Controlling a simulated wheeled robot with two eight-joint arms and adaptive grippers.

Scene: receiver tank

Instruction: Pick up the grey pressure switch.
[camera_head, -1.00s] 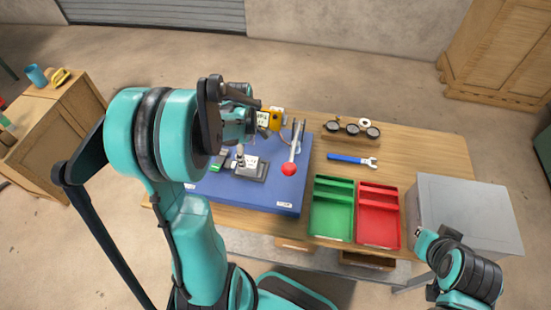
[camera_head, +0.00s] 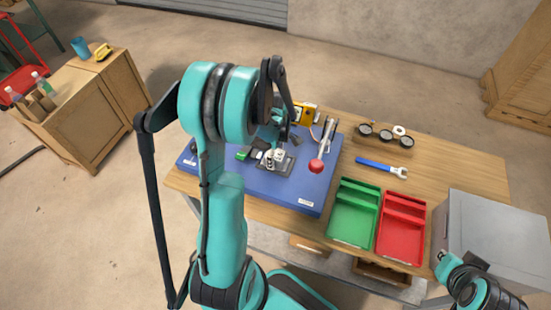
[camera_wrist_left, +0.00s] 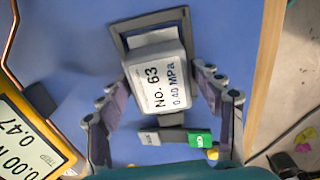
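The grey pressure switch (camera_wrist_left: 157,82), with a white label reading "No. 63 0.40 MPa", sits on a dark grey frame (camera_wrist_left: 120,40) on the blue mat (camera_wrist_left: 80,50). In the head view its pale top (camera_head: 279,154) shows partly behind my left gripper (camera_head: 272,143). In the left wrist view my left gripper (camera_wrist_left: 162,82) is open, with one finger on each side of the switch and narrow gaps visible. My right gripper (camera_head: 441,257) is at the lower right, by the grey box; its fingers are too small to judge.
A yellow gauge (camera_wrist_left: 30,135) stands left of the switch in the wrist view. A green-and-grey block (camera_wrist_left: 198,137) lies near the fingers. A red-knobbed lever (camera_head: 317,165) rises right of the switch. Green (camera_head: 350,235) and red (camera_head: 400,245) trays and a blue wrench (camera_head: 380,167) lie further right.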

